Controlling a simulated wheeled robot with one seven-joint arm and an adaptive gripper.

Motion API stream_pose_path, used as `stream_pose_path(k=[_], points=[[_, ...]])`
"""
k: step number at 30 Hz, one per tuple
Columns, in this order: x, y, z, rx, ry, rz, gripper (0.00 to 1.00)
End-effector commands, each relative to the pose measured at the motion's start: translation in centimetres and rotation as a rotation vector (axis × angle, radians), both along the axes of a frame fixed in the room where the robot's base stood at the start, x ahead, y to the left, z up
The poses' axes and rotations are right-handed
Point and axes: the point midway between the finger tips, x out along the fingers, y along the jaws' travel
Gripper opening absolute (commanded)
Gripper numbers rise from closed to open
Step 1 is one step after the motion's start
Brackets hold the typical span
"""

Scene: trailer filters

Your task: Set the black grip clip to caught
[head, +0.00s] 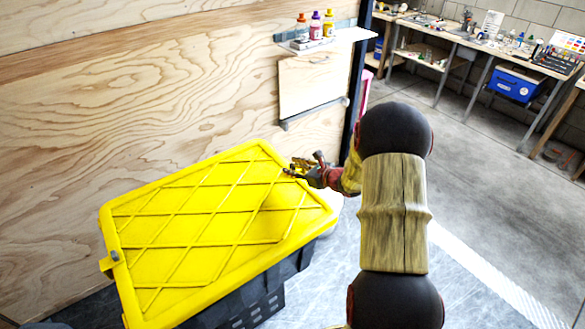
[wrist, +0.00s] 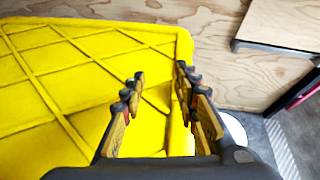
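A black crate (head: 262,308) with a yellow ribbed lid (head: 190,215) stands by the plywood wall. The lid also fills the left of the wrist view (wrist: 55,75). No black grip clip shows clearly in either view; it may be hidden behind my gripper or the lid's edge. A yellow tab with a small grey spot (head: 115,256) sticks out at the lid's left end. My gripper (head: 298,168) is over the lid's far right end. In the wrist view its fingers (wrist: 160,82) are apart, with only lid between them. I cannot tell whether they touch the lid.
A small wall shelf (head: 325,42) with several bottles and a hinged wooden panel (head: 310,85) are beyond the crate. A dark upright post (head: 355,75) stands right of them. Workbenches (head: 470,42) line the back right. The grey floor (head: 490,175) between is clear.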

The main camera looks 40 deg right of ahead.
Motion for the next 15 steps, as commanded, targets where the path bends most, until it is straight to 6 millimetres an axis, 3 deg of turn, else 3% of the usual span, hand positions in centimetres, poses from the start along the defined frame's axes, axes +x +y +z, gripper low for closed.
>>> stream_pose_path(k=[1,5,8,15], points=[[-0.3,-1.8,-1.4,0.036,0.000,-0.059,0.30],[-0.6,-4.0,-2.9,0.082,-0.002,-0.134,0.30],[0.0,-4.2,-3.4,0.088,-0.002,-0.143,0.30],[3.3,-4.1,-4.8,0.086,-0.002,-0.140,0.30]])
